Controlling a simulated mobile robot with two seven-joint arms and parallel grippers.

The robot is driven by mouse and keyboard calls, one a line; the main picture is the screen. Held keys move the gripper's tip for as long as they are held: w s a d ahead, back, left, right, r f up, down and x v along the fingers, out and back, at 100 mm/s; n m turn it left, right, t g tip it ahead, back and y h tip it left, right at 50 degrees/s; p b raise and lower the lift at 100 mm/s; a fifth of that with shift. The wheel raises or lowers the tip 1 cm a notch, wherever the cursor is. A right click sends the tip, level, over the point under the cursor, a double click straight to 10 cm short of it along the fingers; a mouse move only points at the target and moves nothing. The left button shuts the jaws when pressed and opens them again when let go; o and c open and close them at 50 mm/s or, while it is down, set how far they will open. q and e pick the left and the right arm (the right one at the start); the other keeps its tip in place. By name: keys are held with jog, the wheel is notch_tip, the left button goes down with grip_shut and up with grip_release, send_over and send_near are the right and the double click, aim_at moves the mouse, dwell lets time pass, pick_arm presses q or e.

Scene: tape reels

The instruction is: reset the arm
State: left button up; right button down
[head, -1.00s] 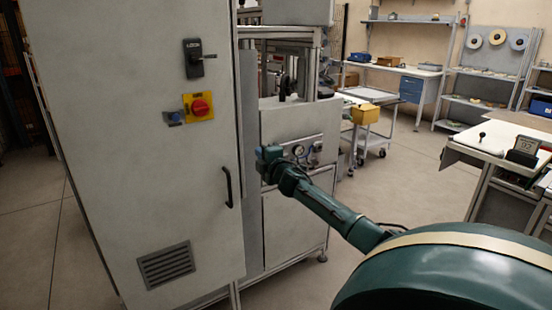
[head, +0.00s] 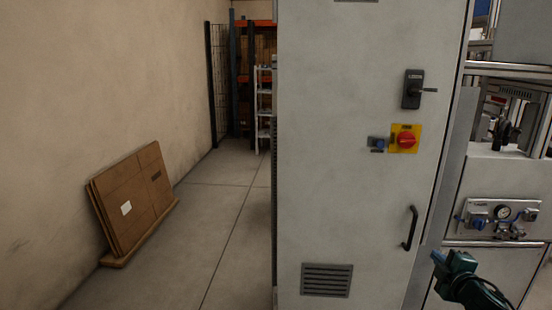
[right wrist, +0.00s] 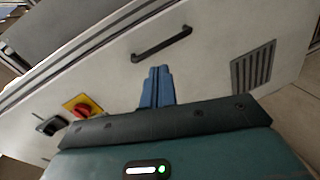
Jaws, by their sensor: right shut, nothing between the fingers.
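My right gripper (head: 437,258) is at the lower right of the head view, in front of the cabinet's right edge and below the gauge panel. In the right wrist view its blue fingers (right wrist: 157,87) are together with nothing between them. Behind them are the grey cabinet door with its black handle (right wrist: 162,44). The fingers appear apart from the door, though the exact gap cannot be told. My left gripper is in no view.
A tall grey cabinet (head: 340,150) fills the middle, with a red switch (head: 405,140) and a vent (head: 326,280). A machine with a gauge panel (head: 497,216) stands to its right. Flattened cardboard (head: 134,200) leans on the left wall. The floor between is clear.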

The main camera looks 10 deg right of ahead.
jog(key=s+a+f+m+g+y, duration=0.1)
jog(key=s+a+f+m+y, duration=0.1)
jog(key=s+a+f, duration=0.65)
jog(key=s+a+f+m+g+y, duration=0.1)
jog(key=s+a+f+g+y, duration=0.15)
jog(key=a+f, duration=0.65)
jog(key=s+a+r+m+y, duration=0.1)
jog(key=s+a+m, duration=0.2)
jog(key=s+a, duration=0.4)
jog(key=s+a+r+m+g+y+p, duration=0.1)
jog(key=s+a+r+m, duration=0.1)
jog(key=s+a, duration=0.6)
jog(key=a+m, duration=0.1)
jog(key=a, duration=0.4)
jog(key=shift+a+m+y, duration=0.25)
jog(key=shift+m+y, duration=0.05)
jog(key=shift+y, duration=0.05)
jog(key=shift+d, duration=0.15)
